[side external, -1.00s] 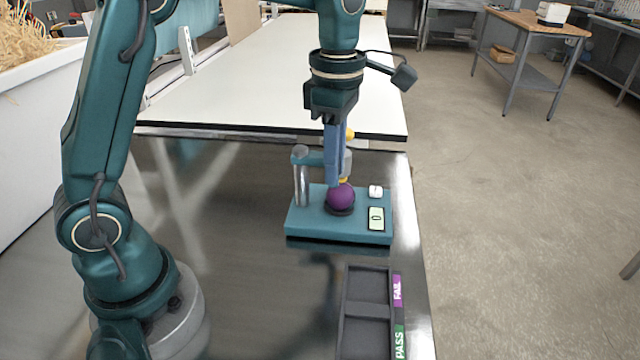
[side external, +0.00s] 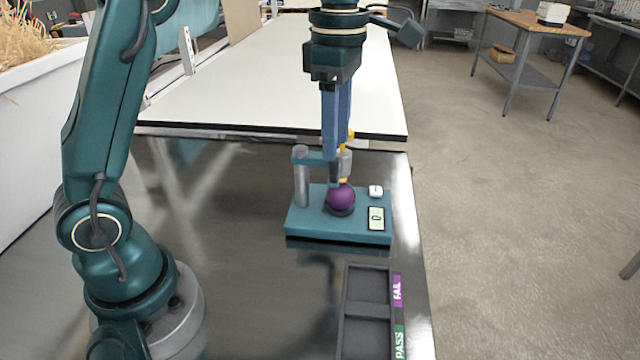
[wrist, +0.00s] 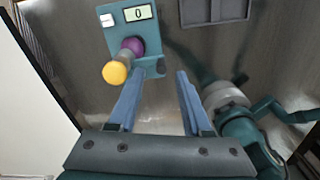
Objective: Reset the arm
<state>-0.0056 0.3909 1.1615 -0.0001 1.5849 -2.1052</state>
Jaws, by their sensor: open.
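My gripper (side external: 336,184) points down just above and behind a purple ball in the side view. In the wrist view my gripper (wrist: 160,82) has its two blue fingers spread with nothing between them. The purple ball (side external: 341,196) rests on the round seat of a teal test stand (side external: 310,226); the ball also shows in the wrist view (wrist: 137,46), partly hidden by a yellow knob (wrist: 115,72). The stand has a silver post (side external: 301,185) and a display (side external: 376,218) reading 0. In the side view my fingers partly hide the stand's upper parts.
A dark two-compartment tray (side external: 366,310) lies in front of the stand, with a purple FAIL label (side external: 397,291) and a green PASS label (side external: 399,341). Its visible compartments look empty. A white table (side external: 250,85) stands behind.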

